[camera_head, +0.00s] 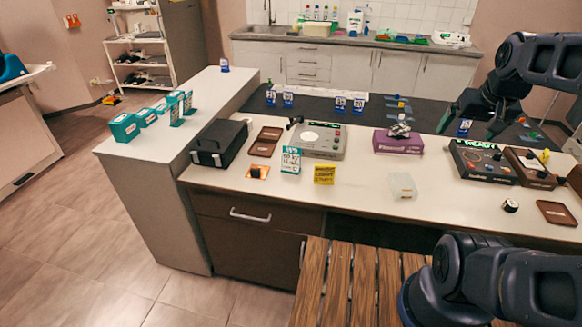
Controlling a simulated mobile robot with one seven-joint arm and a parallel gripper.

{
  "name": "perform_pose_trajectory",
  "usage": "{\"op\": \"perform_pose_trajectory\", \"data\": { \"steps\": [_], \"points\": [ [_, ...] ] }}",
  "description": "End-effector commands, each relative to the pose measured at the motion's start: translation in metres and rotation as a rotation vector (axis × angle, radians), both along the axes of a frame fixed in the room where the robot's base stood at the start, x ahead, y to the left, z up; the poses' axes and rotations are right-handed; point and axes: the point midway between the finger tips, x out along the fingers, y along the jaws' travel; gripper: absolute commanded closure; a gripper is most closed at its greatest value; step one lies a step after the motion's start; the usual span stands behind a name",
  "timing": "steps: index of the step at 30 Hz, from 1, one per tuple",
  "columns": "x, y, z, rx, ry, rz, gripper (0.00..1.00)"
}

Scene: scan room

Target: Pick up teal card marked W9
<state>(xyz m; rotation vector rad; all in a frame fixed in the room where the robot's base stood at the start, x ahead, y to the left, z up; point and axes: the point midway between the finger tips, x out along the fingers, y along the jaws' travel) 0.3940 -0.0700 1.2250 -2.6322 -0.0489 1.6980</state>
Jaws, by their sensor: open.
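A teal and white card (290,160) stands upright at the front of the counter; its print is too small to read as W9. Two more teal cards, one in front (177,111) and one behind (188,102), stand on the raised left counter beside several teal boxes (124,127). Their marks cannot be read either. My gripper (471,125) is at the upper right, over the right part of the counter, open and empty, far to the right of all the teal cards.
A slatted wooden bench (340,285) stands in front. Floor (90,230) is free at left.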

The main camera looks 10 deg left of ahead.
Motion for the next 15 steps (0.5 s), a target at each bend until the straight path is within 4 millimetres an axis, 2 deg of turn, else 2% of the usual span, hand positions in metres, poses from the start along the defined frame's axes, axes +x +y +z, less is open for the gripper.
{"op": "perform_pose_trajectory", "data": {
  "steps": [8,15],
  "points": [
    [0.082,0.062,-0.002,0.138,-0.108,0.083,0.04],
    [0.148,0.127,-0.011,0.250,-0.206,0.109,0.04]
  ]
}}
